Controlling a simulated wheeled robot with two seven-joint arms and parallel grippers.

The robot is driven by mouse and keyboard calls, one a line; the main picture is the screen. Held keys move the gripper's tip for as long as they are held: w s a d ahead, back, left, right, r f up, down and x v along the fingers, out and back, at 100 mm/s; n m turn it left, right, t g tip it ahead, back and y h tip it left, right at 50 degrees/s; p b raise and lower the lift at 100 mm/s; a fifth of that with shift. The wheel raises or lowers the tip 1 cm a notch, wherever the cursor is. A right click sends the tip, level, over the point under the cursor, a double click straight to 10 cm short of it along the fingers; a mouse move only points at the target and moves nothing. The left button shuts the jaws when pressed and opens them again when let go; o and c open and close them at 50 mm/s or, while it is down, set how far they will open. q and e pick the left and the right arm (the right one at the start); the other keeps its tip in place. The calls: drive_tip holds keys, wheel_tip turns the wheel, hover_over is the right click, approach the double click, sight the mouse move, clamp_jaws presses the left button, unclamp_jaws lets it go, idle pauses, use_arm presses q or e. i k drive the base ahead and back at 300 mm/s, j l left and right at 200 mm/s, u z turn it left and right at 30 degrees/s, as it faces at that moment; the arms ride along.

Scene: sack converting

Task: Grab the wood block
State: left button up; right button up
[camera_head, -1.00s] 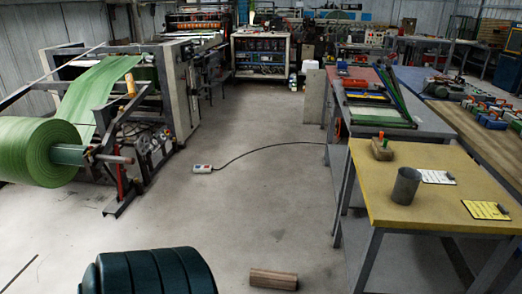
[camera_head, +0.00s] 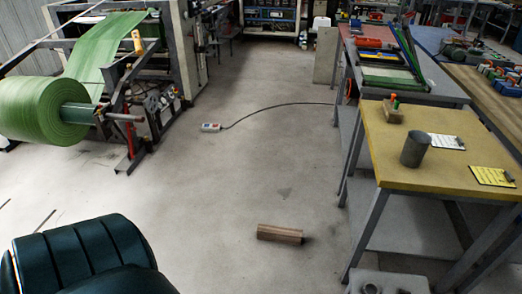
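A brown wood block (camera_head: 280,234) lies on its long side on the bare grey floor, in the lower middle of the head view. It is long and lies nearly crosswise in the picture. Nothing touches it. Neither of my grippers shows in this view. A smaller wooden piece (camera_head: 391,113) with orange and green items stands on the yellow-topped table (camera_head: 385,160) at the right.
A dark green ribbed object (camera_head: 75,250) fills the lower left. A power strip (camera_head: 210,127) and its black cable lie farther back on the floor. A green roll machine (camera_head: 45,110) stands left. The table legs are right of the block.

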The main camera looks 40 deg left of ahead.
sight(266, 233)
drive_tip(key=j+u, duration=0.1)
drive_tip(key=u, duration=1.15)
drive_tip(key=i+z, duration=0.2)
drive_tip(key=i, duration=0.35)
drive_tip(key=i+j+z, duration=0.2)
drive_tip(key=i, duration=0.3)
drive_tip(key=i+j+z, duration=0.25)
drive_tip(key=i, duration=0.25)
